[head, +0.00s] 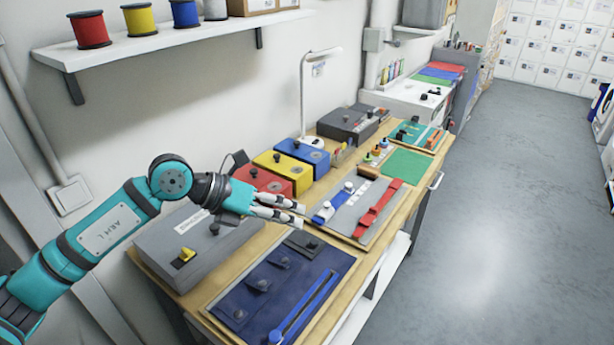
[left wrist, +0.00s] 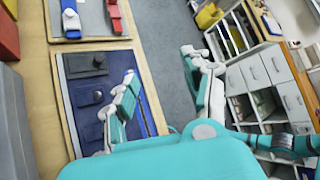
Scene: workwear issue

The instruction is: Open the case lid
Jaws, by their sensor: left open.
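A grey case (head: 160,249) with a yellow latch (head: 184,256) and a white label lies at the near left end of the workbench, its lid closed. My left arm passes over it and hides part of its top. A darker grey case (head: 345,120) stands farther along the bench, also closed. My left gripper (head: 301,214) is open and empty above the bench, to the right of the near case. Its two spread fingers also show in the left wrist view (left wrist: 158,63). The right gripper is out of view.
A navy pocketed panel (head: 262,297) lies in front of the near case. Red (head: 262,179), yellow (head: 283,166) and blue (head: 305,151) boxes stand along the wall. A grey board with red and blue straps (head: 345,216) lies beyond the panel. The floor at right is clear.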

